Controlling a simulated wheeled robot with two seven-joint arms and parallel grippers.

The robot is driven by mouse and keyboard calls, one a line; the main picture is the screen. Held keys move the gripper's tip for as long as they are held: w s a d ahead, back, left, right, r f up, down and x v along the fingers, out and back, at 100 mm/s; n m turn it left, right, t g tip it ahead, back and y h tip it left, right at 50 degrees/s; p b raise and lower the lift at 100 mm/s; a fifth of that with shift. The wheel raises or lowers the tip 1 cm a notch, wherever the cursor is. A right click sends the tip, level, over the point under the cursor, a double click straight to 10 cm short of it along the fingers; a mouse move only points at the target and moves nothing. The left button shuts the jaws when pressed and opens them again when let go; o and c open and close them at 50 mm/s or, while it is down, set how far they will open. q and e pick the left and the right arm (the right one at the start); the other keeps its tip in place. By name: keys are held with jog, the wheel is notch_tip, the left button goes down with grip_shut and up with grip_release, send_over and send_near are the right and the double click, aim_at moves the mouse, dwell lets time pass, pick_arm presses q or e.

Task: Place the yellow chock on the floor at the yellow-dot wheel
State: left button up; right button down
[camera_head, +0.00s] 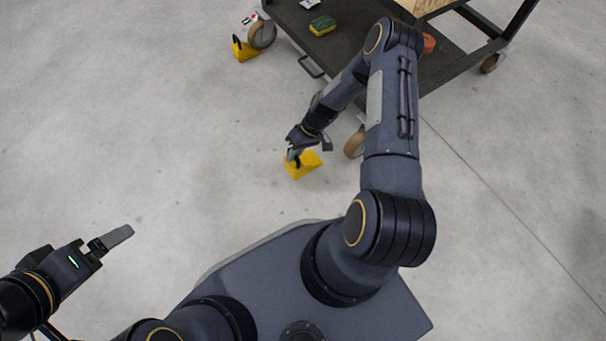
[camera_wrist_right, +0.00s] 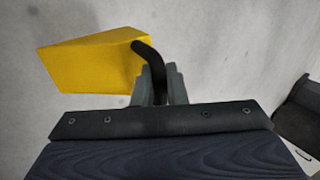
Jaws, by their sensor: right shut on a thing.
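A yellow chock (camera_head: 302,164) with a black handle is at my right gripper (camera_head: 296,152), left of the cart's near wheel (camera_head: 355,143). In the right wrist view the yellow chock (camera_wrist_right: 90,65) lies past the fingers, and my right gripper (camera_wrist_right: 160,85) is shut on its black handle (camera_wrist_right: 152,62). I cannot tell whether the chock touches the floor. A second yellow chock (camera_head: 243,50) sits on the floor beside the cart's far left wheel (camera_head: 262,34). No yellow dot is clear on either wheel. My left gripper (camera_head: 118,239) is away at the lower left, its opening unclear.
The dark cart (camera_head: 345,47) stands at the top, with a green and yellow sponge (camera_head: 322,25) and an orange object (camera_head: 428,43) on it. A cart handle (camera_head: 311,67) sticks out at its left edge. The concrete floor (camera_head: 150,130) at left is clear.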

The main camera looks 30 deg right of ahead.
aim_at(301, 168)
jog(key=s+f, duration=0.1)
jog(key=f, duration=0.1)
jog(key=s+d+f+b, duration=0.1)
jog(key=s+f, duration=0.1)
jog(key=shift+s+f, duration=0.1)
jog(key=shift+s, duration=0.05)
jog(key=shift+s+f+b, duration=0.15)
jog(key=shift+f+b, duration=0.55)
jog(key=shift+f, duration=0.25)
jog(key=shift+s+f+b, duration=0.15)
jog(key=shift+f+b, duration=0.5)
jog(key=shift+f, duration=0.4)
jog(key=c, duration=1.5)
grip_release()
jog(key=shift+o, duration=0.2)
